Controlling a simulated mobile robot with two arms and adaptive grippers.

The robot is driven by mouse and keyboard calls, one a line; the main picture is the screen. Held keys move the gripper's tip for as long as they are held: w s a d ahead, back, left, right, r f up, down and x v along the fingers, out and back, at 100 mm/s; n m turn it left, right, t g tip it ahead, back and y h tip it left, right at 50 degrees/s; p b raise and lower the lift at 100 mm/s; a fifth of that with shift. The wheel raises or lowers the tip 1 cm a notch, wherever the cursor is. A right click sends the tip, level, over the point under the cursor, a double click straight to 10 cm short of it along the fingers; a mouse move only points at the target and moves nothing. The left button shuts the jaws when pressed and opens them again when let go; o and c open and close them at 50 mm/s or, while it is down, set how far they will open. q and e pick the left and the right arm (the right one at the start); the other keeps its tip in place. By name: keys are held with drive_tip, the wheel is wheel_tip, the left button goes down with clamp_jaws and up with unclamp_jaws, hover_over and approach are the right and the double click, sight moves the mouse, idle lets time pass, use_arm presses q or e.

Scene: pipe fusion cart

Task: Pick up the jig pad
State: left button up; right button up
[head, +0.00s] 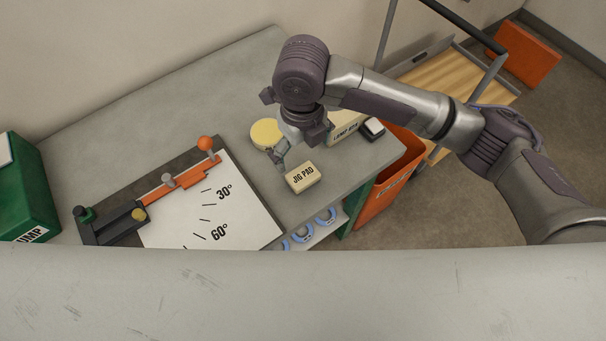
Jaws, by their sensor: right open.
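The jig pad (303,178) is a small cream block with "JIG PAD" printed on it. It lies on the grey bench top near its right front edge. My right gripper (283,160) is open and points down just behind and to the left of the jig pad. One finger shows close to the pad's back left corner; I cannot tell whether it touches. The other finger is mostly hidden by the gripper body and wrist. My left gripper is not in view.
A round yellow disc (266,133) and a cream labelled box (347,128) lie close to my right gripper. An angle board (250,222) with an orange lever (180,180) is at left. A green box (22,187) stands far left. An orange bin (392,178) hangs by the bench's right edge.

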hover_over(303, 175)
wheel_tip(303, 175, down, 5)
drive_tip(key=shift+f+p, duration=0.15)
drive_tip(key=shift+p, duration=0.2)
drive_tip(key=shift+f+p, duration=0.35)
drive_tip(key=shift+f, duration=0.25)
wheel_tip(303, 175, down, 4)
drive_tip(key=shift+r+p, duration=0.2)
drive_tip(key=shift+p, duration=0.45)
drive_tip(key=shift+f, duration=0.4)
drive_tip(key=shift+c, duration=0.3)
drive_tip(key=c, duration=1.1)
drive_tip(key=shift+r, duration=0.15)
drive_tip(key=shift+c, duration=0.2)
